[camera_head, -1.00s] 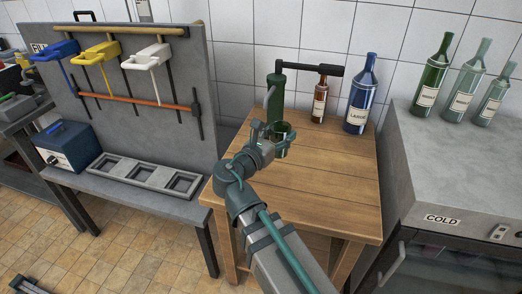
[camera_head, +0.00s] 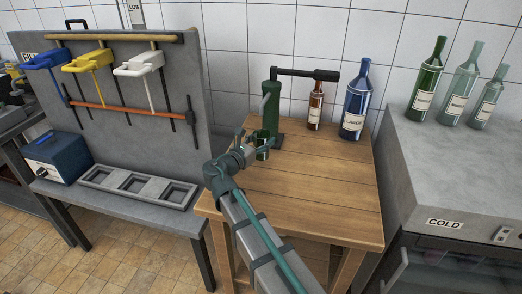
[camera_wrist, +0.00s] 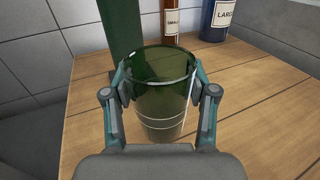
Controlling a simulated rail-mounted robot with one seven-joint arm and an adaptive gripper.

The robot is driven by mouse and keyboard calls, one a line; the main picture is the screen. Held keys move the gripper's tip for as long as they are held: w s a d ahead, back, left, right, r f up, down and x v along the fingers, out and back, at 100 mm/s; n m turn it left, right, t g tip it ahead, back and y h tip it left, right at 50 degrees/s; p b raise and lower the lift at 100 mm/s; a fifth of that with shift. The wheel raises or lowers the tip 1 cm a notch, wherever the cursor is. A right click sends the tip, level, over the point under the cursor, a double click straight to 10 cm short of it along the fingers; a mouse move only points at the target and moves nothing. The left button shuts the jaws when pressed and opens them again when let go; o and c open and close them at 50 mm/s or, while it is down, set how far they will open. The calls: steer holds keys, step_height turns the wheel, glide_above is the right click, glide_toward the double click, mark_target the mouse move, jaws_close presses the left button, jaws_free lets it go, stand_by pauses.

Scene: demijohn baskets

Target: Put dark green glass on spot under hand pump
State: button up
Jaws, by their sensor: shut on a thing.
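The dark green glass (camera_wrist: 160,105) is upright between the two fingers of my gripper (camera_wrist: 160,95) in the wrist view. My gripper is shut on it. In the head view the glass (camera_head: 262,152) shows partly behind my gripper (camera_head: 258,146), low over the wooden table (camera_head: 310,205); I cannot tell whether it touches the tabletop. The green hand pump (camera_head: 271,108) stands at the table's back left, with a dark handle reaching right. The pump's green body (camera_wrist: 122,35) rises just behind the glass in the wrist view. The spot under the pump cannot be made out.
A small brown bottle (camera_head: 315,106) and a large blue bottle (camera_head: 355,105) stand right of the pump. Several green bottles stand on the grey cold cabinet (camera_head: 440,180) at right. A grey rack panel (camera_head: 190,80) stands at left. The table's front right is clear.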

steer(key=shift+w+f, duration=0.15)
steer(key=shift+f, duration=0.05)
steer(key=shift+w+a+f+b, duration=0.15)
steer(key=shift+f+b, duration=0.3)
steer(key=shift+f, duration=1.35)
steer(key=shift+f, duration=0.1)
steer(key=o, duration=1.3)
steer(key=shift+c, duration=0.2)
